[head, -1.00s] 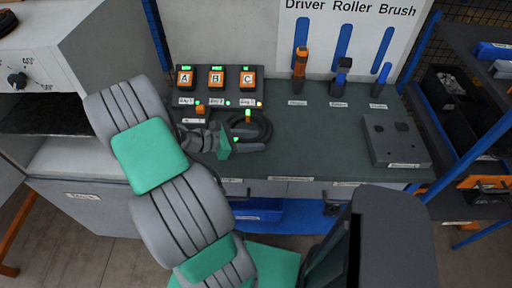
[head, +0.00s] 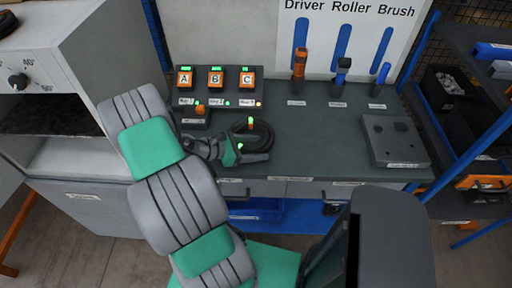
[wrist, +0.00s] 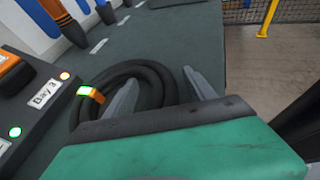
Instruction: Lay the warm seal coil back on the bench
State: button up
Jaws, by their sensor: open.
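The seal coil is a black hose loop with an orange tag and a green light. In the head view the coil (head: 268,135) lies on the dark green bench (head: 320,152), partly hidden by my gripper (head: 262,157). In the wrist view the coil (wrist: 160,82) appears to rest flat on the bench top (wrist: 185,45), beside the Bay 3 block. My gripper (wrist: 165,92) is open there. Its left finger overlaps the inside of the loop and its right finger is outside, with the coil's near side between them. Contact with the fingers is unclear.
The block of bays A, B, C (head: 217,90) stands left of the coil. An orange-topped device (head: 196,113) sits below it. Several tools stand along the back, and a grey box (head: 396,140) is at the right. The bench middle is clear.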

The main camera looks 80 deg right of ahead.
jog(key=b+v, duration=0.1)
jog(key=v, duration=1.1)
jog(key=shift+w, duration=0.1)
jog(key=w+a+m+t, duration=0.1)
jog(key=w+t, duration=0.1)
jog(key=w, duration=0.1)
jog(key=w+a+t, duration=0.1)
jog(key=w+a, duration=0.1)
jog(key=w, duration=0.1)
jog(key=w+a+r+m+t+y, duration=0.1)
jog(key=w+a+t, duration=0.1)
jog(key=w, duration=0.2)
jog(key=shift+w+a+r+m+t, duration=0.1)
jog(key=shift+m+t, duration=0.2)
jog(key=w+a+r+m+t+y, duration=0.1)
jog(key=w+a+r+t+y, duration=0.2)
jog(key=a, duration=0.5)
jog(key=w+a+r+m+t, duration=0.2)
jog(key=w+a+t, duration=0.1)
jog(key=w+a, duration=0.3)
jog(key=s+a+r+t+y, duration=0.1)
jog(key=a+r+y, duration=0.1)
jog(key=a, duration=0.6)
jog(key=s+a+r+m+t+y, duration=0.1)
jog(key=a+r+t, duration=0.1)
jog(key=a, duration=0.6)
jog(key=shift+s+a+r+y, duration=0.15)
jog(key=shift+s+a+y, duration=0.15)
jog(key=shift+s+y, duration=0.1)
